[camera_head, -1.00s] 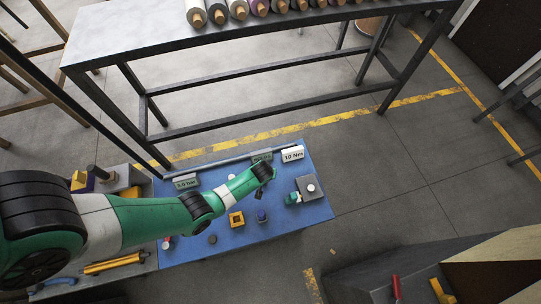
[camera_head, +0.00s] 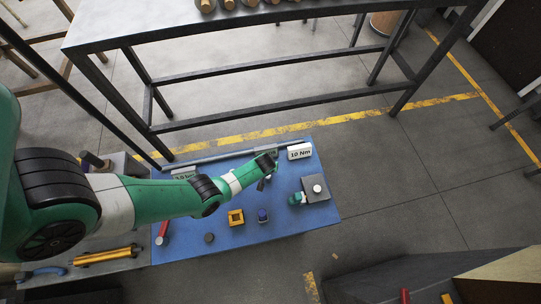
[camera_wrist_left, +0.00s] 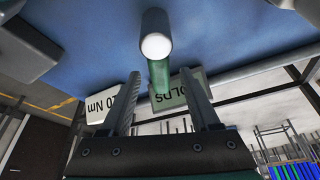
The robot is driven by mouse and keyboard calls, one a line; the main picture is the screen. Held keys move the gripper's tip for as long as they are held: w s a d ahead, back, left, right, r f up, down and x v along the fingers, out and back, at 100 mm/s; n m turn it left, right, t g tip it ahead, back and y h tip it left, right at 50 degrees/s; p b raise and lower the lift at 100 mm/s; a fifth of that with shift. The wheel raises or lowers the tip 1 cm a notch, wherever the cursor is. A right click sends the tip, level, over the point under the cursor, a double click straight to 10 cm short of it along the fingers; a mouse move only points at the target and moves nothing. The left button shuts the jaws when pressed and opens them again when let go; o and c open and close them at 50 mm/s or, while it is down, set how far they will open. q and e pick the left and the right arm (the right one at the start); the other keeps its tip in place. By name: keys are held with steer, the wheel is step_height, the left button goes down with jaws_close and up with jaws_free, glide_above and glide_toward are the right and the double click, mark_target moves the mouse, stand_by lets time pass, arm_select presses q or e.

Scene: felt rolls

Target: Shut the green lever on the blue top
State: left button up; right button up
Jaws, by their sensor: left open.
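The blue top (camera_head: 235,175) is a flat blue tabletop in the lower middle of the head view. My left gripper (camera_head: 266,175) is over its back part, near the small signs. In the left wrist view the gripper (camera_wrist_left: 166,95) is open, with its two fingers well apart. A green lever (camera_wrist_left: 158,75) with a pale round end shows between and beyond the fingertips; I cannot tell whether a finger touches it. My right gripper is out of view.
A white "10 Nm" sign (camera_head: 300,151) and a green sign (camera_wrist_left: 188,92) stand at the back edge. A grey block with a white knob (camera_head: 317,189), a teal piece (camera_head: 297,199), a yellow square part (camera_head: 236,217) and a blue-topped piece (camera_head: 262,215) stand nearby.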

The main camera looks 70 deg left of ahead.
arm_select(q)
steer(key=shift+w+a+f, duration=0.1)
steer(key=shift+a+f, duration=0.05)
steer(key=shift+f, duration=0.2)
jaws_close()
stand_by(1.2)
